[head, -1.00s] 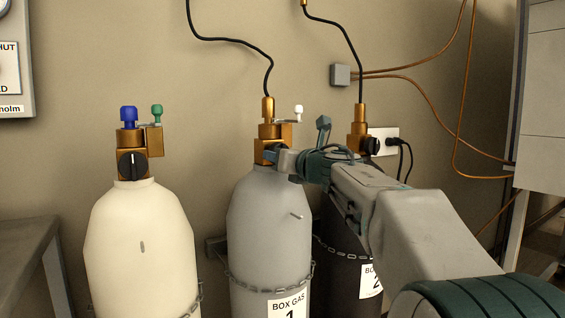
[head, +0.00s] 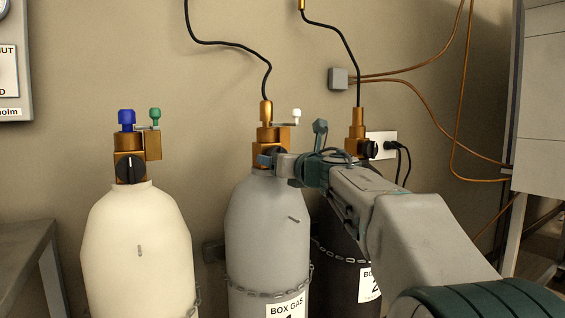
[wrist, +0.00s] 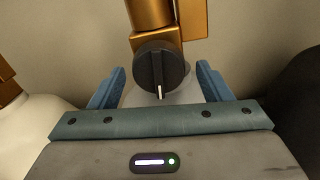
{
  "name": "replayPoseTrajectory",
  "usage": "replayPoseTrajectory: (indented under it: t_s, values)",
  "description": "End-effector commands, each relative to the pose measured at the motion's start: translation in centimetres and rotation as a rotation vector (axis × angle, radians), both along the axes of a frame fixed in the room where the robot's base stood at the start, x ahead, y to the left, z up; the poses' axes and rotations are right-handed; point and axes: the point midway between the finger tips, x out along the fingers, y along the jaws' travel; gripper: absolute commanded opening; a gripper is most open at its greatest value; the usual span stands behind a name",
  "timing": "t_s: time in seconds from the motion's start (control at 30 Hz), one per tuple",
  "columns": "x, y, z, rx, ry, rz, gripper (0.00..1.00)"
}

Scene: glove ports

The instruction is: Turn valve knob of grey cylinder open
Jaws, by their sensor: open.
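The grey cylinder (head: 265,235) stands in the middle of the head view, with a "BOX GAS" label and a brass valve (head: 263,135) on top. Its black valve knob (wrist: 160,72) shows in the wrist view, with a white mark pointing down toward my gripper. In the head view the knob is mostly hidden behind my gripper (head: 268,160). In the wrist view my gripper (wrist: 160,88) is open, one blue finger on each side of the knob. Gaps show between the knob and both fingers, so it is not held.
A cream cylinder (head: 140,245) with a black knob (head: 130,168) stands left. A dark cylinder (head: 338,265) stands right, partly behind my arm. Chains (head: 240,288) run round the cylinders. A black hose (head: 235,42) rises from the grey cylinder's valve. A grey table (head: 28,240) is far left.

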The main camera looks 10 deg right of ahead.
Motion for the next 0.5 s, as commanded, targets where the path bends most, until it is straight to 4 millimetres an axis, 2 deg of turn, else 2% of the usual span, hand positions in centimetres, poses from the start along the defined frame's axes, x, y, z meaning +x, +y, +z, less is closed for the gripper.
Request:
replayPoseTrajectory:
  t_s: [0.23,0.5]
  values:
    - [-1.7,-0.6,0.2,0.0,-0.002,-0.001,0.71]
    - [-6.8,-2.3,0.3,0.001,-0.002,-0.003,0.71]
